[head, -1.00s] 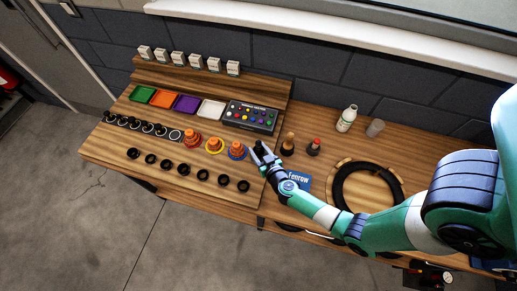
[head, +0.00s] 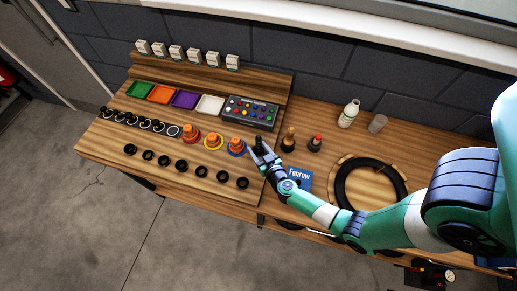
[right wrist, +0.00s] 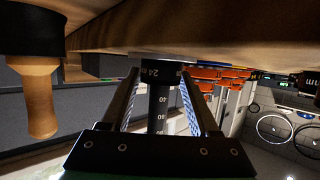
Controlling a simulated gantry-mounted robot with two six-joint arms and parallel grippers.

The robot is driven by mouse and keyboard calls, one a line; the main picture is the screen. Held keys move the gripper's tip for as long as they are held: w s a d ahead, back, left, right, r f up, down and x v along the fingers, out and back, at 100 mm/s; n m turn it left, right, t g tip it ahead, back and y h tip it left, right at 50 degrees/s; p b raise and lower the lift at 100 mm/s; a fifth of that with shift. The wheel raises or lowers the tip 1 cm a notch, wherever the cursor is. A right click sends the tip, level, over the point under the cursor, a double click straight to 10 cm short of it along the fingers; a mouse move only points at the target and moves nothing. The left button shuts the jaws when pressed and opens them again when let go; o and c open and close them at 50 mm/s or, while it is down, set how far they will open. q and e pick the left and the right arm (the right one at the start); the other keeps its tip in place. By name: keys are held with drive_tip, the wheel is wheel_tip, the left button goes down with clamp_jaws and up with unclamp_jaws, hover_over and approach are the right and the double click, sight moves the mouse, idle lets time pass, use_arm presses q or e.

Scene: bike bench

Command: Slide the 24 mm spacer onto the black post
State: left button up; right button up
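The black post (head: 258,142) stands upright at the right end of the raised wooden board. In the right wrist view the post (right wrist: 159,108) carries white marks such as 40 and 60. The 24 mm spacer (right wrist: 161,72), a wider black ring marked 24, is around the post at its base end, close to the wood. My right gripper (head: 259,151) is at the post; its fingers (right wrist: 160,74) lie against both sides of the spacer. In the head view the spacer cannot be told apart from the fingers. My left gripper is out of view.
Several black rings (head: 182,167) lie along the board's front. Orange stacked cones (head: 213,142) stand left of the post. A wooden-handled tool (head: 288,139) and a red-topped one (head: 315,144) stand to the right, with a blue Fenrow card (head: 299,178) and a tyre (head: 345,185).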

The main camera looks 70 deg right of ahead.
sight(259, 145)
drive_tip(key=o, duration=0.3)
drive_tip(key=shift+r+p, duration=0.4)
drive_tip(key=r+p, duration=0.3)
drive_tip(key=a+r+p, duration=0.1)
drive_tip(key=p, duration=0.1)
drive_tip(key=shift+s+r, duration=0.3)
drive_tip(key=shift+r, duration=0.1)
drive_tip(key=s+a+r+p, duration=0.2)
drive_tip(key=r+p, duration=0.1)
drive_tip(key=shift+a+r, duration=0.15)
drive_tip(key=shift+r, duration=0.05)
drive_tip(key=shift+w+p+v, duration=0.25)
drive_tip(key=shift+p+v, duration=1.25)
drive_tip(key=shift+v, duration=3.8)
drive_tip(key=shift+w+a+r, duration=0.1)
drive_tip(key=shift+a+r, duration=0.1)
drive_tip(key=shift+r, duration=0.05)
